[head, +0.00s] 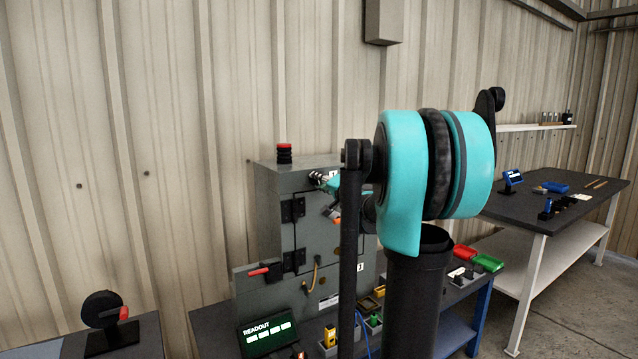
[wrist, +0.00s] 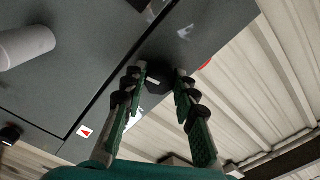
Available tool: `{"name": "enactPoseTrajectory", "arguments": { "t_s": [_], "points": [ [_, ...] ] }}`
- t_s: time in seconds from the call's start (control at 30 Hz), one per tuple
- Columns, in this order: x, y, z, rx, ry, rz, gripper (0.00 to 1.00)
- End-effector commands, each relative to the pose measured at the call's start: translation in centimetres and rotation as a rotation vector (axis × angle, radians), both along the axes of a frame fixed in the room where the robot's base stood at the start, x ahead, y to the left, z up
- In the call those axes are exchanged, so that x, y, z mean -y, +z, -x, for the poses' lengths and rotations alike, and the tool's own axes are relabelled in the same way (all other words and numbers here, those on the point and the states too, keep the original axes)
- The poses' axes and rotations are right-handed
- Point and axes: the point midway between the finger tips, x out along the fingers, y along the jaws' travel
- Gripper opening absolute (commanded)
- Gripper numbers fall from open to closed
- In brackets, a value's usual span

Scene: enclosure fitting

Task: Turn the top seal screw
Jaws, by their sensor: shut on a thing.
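The grey enclosure (head: 272,215) stands on a bench, with a dark door seam running past my gripper in the wrist view (wrist: 95,100). My gripper (wrist: 160,72) is at the upper part of the enclosure front. Its two green fingers with black pads close around a small dark knob-like part, which I take to be the top seal screw (wrist: 158,82). In the head view my gripper (head: 322,180) shows small beside the enclosure's top edge. The screw is hidden there behind the gripper and arm, and its turn angle cannot be told.
A red-and-black beacon (head: 284,153) stands on the enclosure. A red-handled lever (head: 258,272) and a green readout (head: 267,333) are at its lower left. Red and green trays (head: 487,262) lie to the right. A dark-topped table (head: 555,205) stands farther right.

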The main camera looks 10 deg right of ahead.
Motion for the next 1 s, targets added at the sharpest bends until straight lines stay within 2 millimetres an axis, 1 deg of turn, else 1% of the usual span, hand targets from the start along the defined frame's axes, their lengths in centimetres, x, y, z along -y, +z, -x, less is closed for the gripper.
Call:
{"name": "enactPoseTrajectory", "arguments": {
  "t_s": [0.03,0.07,0.2,0.23,0.5,0.63,0.77,1.0],
  "points": [
    [0.1,0.0,0.0,0.0,-0.001,0.001,0.0],
    [0.1,0.0,0.0,0.0,-0.001,0.001,0.3],
    [0.1,0.0,0.0,0.0,-0.001,0.001,0.48],
    [0.0,0.0,0.0,0.0,-0.001,0.001,0.49],
    [0.1,0.0,0.1,0.0,0.0,0.001,0.49],
    [0.3,0.0,0.9,0.0,-0.001,0.001,0.49],
    [1.0,0.0,2.9,0.0,-0.004,0.001,0.49],
    [2.6,0.0,7.6,0.0,-0.004,0.001,0.49]
  ]
}}
